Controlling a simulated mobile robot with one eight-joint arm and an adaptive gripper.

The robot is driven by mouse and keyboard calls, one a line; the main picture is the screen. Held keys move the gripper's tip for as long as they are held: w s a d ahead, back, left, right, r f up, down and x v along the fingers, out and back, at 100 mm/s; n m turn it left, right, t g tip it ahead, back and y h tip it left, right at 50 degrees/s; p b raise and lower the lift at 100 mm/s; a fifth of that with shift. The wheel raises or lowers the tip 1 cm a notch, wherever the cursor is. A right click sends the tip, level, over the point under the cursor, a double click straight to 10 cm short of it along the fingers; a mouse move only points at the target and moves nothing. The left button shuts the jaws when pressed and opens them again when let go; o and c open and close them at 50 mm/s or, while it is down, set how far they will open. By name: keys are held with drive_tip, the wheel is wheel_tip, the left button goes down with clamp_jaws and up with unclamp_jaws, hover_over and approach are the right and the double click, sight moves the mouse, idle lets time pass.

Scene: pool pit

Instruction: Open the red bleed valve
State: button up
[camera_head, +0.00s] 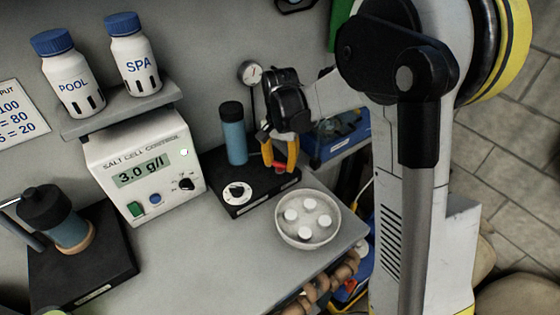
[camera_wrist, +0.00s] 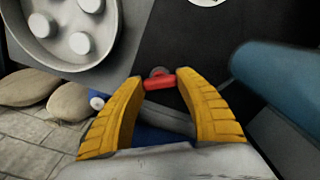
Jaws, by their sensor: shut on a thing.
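The red bleed valve (camera_wrist: 159,83) is a small red handle on a black base. In the wrist view it lies between the tips of my gripper's yellow fingers (camera_wrist: 157,82), which touch it at both ends. In the head view my gripper (camera_head: 280,166) reaches down over the right part of the black base (camera_head: 242,206), with the red handle (camera_head: 280,167) showing between the fingertips. The fingers are shut on the handle. How far the handle is turned is hard to tell.
A blue cylinder (camera_head: 234,140) stands on the base, close left of my gripper; a gauge (camera_head: 250,74) rises behind. A white dial (camera_head: 237,193) is at the base's front left. A bowl of white tablets (camera_head: 308,243) stands front right. The salt cell control box (camera_head: 150,172) is left.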

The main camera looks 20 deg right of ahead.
drive_tip(key=n, duration=0.5)
drive_tip(key=shift+n, duration=0.3)
drive_tip(key=n, duration=0.5)
drive_tip(key=shift+p, duration=0.4)
drive_tip(key=shift+n, duration=0.4)
drive_tip(key=o, duration=1.2)
wheel_tip(320, 180, up, 12)
drive_tip(key=shift+s, duration=0.1)
